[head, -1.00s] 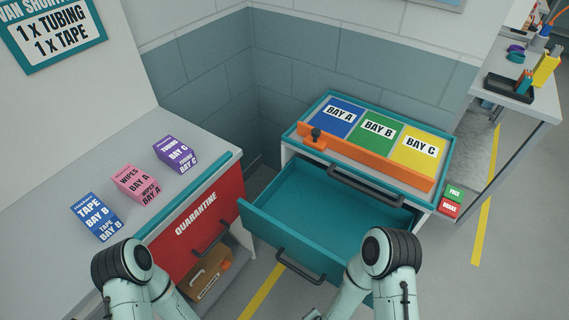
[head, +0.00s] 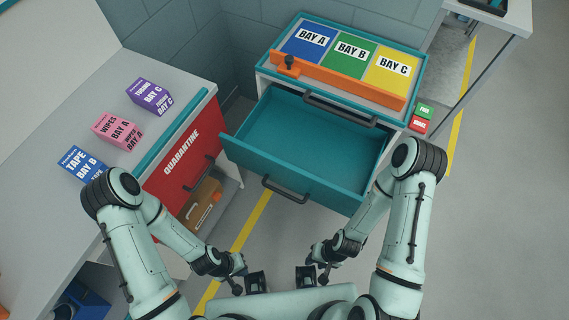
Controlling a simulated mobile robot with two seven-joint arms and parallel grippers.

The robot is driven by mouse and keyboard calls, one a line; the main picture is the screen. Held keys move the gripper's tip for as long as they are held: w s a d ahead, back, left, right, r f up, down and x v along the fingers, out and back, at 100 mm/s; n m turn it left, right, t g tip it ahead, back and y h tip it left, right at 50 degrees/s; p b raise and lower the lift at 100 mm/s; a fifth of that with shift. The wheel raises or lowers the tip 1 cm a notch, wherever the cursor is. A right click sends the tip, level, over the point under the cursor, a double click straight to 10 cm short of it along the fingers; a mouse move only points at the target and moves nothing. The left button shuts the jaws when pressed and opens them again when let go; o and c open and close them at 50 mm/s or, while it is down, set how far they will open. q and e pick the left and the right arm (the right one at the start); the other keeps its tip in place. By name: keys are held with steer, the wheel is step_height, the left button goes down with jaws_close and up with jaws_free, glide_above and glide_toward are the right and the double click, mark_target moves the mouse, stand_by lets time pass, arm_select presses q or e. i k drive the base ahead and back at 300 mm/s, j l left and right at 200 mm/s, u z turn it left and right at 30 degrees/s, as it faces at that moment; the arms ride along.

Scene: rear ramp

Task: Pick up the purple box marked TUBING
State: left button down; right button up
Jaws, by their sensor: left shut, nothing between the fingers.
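The purple box marked TUBING, BAY C (head: 150,97) stands on the grey counter (head: 165,72) at the left, the farthest of three boxes in a row. My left gripper (head: 255,283) is low at the bottom middle, close to my body, shut and empty, far from the box. My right gripper (head: 306,279) is beside it on the right, also far from the box. It is small and dark, so I cannot tell whether its fingers are open or shut.
A pink WIPES box (head: 117,131) and a blue TAPE box (head: 80,165) stand nearer on the counter. An empty teal drawer (head: 305,150) is pulled out under the BAY A, B, C tray. The red QUARANTINE front (head: 183,155) is closed above a brown case (head: 202,206).

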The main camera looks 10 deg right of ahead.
mark_target(152, 97)
steer(key=u, duration=1.35)
